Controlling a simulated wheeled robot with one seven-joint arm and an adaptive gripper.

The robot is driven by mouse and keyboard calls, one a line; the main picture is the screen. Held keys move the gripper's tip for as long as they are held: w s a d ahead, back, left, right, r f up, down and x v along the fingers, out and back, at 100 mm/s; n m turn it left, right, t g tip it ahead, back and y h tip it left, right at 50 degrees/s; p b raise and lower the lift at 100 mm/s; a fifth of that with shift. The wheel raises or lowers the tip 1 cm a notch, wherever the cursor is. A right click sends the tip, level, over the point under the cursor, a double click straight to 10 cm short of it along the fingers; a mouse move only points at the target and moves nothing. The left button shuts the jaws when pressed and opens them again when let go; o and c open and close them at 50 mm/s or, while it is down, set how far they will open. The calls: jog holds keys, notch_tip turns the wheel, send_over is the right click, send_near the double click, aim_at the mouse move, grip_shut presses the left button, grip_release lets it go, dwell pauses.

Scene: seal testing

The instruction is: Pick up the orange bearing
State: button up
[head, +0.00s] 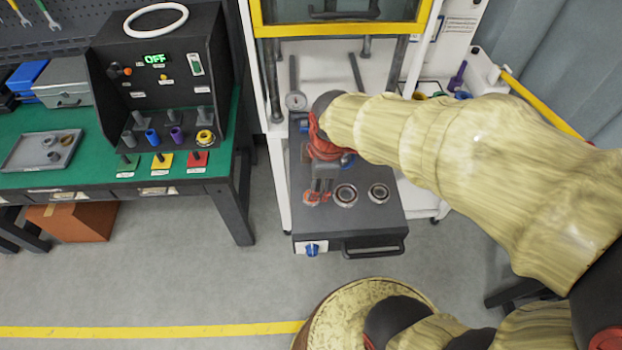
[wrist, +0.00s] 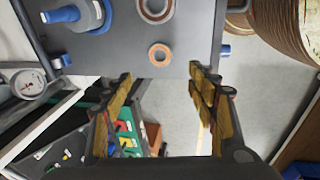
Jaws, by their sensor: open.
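The orange bearing (wrist: 160,55) is a small ring with an orange band, lying on a dark plate (wrist: 190,45) in the wrist view. In the head view the bearing (head: 311,198) sits at the left end of a row of rings, close beside my fingers and perhaps partly covered by them. My gripper (head: 322,188) points down over the plate. In the wrist view my gripper (wrist: 160,76) is open, with one finger on each side and nothing between them. The bearing appears beyond the fingertips, roughly centred between them. The exact height gap cannot be told.
A middle ring (head: 345,195) and a right ring (head: 378,193) lie on the plate. A blue knob (head: 313,248) and a handle (head: 375,250) are at its front. A yellow-framed press (head: 340,30) stands behind. A green workbench (head: 190,180) is at left.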

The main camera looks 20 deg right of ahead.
jog(key=w+f+n+g+p, duration=0.1)
jog(key=f+n+p, duration=0.1)
jog(key=n+p, duration=0.2)
jog(key=w+f+n+g+p, duration=0.1)
jog(key=f+n+p, duration=0.1)
jog(key=n+p, duration=0.2)
jog(key=w+f+n+p, duration=0.1)
jog(key=f+n+p, duration=0.2)
jog(key=n+p, duration=0.2)
jog(key=shift+n+g, duration=0.4)
jog(key=shift+n, duration=0.1)
jog(key=f, duration=0.5)
jog(key=shift+w, duration=0.25)
jog(key=shift+r, duration=0.1)
jog(key=c, duration=0.4)
jog(key=c, duration=0.9)
